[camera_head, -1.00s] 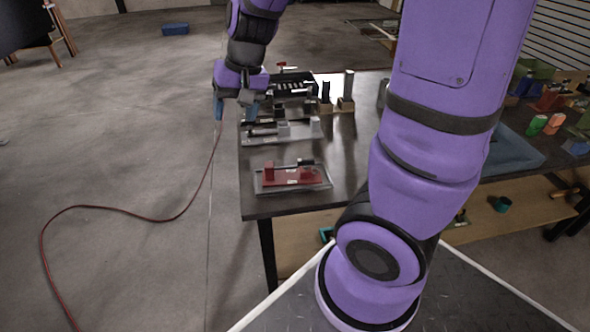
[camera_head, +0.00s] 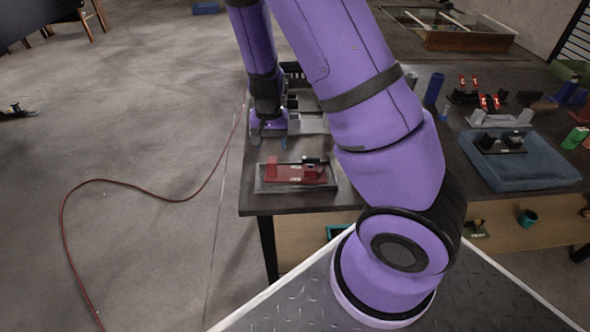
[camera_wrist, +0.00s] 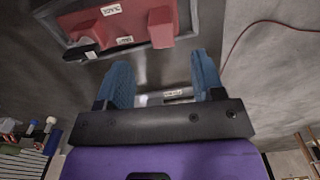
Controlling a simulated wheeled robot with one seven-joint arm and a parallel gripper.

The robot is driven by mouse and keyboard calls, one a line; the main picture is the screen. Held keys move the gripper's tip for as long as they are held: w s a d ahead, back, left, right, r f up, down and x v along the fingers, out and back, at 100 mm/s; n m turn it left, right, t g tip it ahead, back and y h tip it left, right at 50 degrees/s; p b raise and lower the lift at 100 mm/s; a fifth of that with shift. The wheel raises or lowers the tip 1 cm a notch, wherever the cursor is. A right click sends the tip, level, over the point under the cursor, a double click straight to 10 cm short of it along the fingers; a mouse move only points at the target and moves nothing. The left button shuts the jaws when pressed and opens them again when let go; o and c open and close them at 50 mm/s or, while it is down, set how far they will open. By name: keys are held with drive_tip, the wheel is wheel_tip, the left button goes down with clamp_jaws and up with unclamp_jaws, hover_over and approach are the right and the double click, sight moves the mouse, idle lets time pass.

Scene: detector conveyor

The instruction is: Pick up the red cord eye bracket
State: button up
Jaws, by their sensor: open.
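The red cord eye bracket (camera_head: 283,174) sits in a shallow grey tray (camera_head: 262,187) near the front left corner of the dark table. A black piece is at its right end. In the wrist view the red bracket (camera_wrist: 128,27), with white labels, lies at the top, beyond the fingertips. My gripper (camera_head: 268,136) is behind the tray in the head view, fingers pointing down near the table's left edge. In the wrist view my gripper (camera_wrist: 163,78) has its two blue fingers apart, with nothing held between them. The gripper does not touch the bracket.
A grey fixture (camera_head: 308,124) stands just behind the tray, partly hidden by my arm. A blue tray (camera_head: 505,178) with black parts and small red pieces (camera_head: 490,102) are at the right. A red cord (camera_head: 170,199) lies on the floor left of the table.

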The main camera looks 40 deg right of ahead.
sight(272, 159)
wheel_tip(272, 159, down, 10)
drive_tip(key=shift+w+r, duration=0.1)
drive_tip(key=shift+w, duration=0.05)
idle(0.5)
clamp_jaws()
drive_tip(key=shift+r, duration=0.1)
